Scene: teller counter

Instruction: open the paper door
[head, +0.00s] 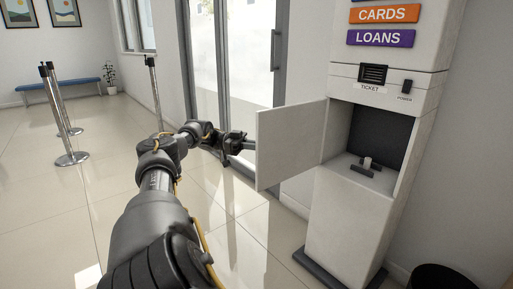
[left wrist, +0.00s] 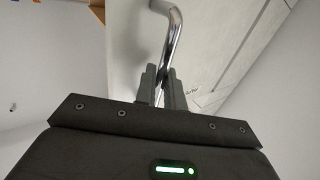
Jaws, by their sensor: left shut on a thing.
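The white paper door (head: 290,143) of the ticket kiosk (head: 322,215) stands swung open to the left in the head view, its inner face toward me. The dark compartment (head: 375,135) behind it is exposed, with a small roll holder (head: 367,165) inside. My left gripper (head: 248,145) is at the door's outer left side, its fingertips partly hidden by the door. In the left wrist view, the fingers (left wrist: 166,88) are shut on a shiny metal handle (left wrist: 174,40) on the door. My right gripper is not in view.
A glass door (head: 235,60) with a grey frame is behind my left arm. Stanchion posts (head: 62,115) and a blue bench (head: 60,88) stand at the far left. A black bin (head: 441,277) is at the kiosk's lower right. The floor left of the kiosk is mostly clear.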

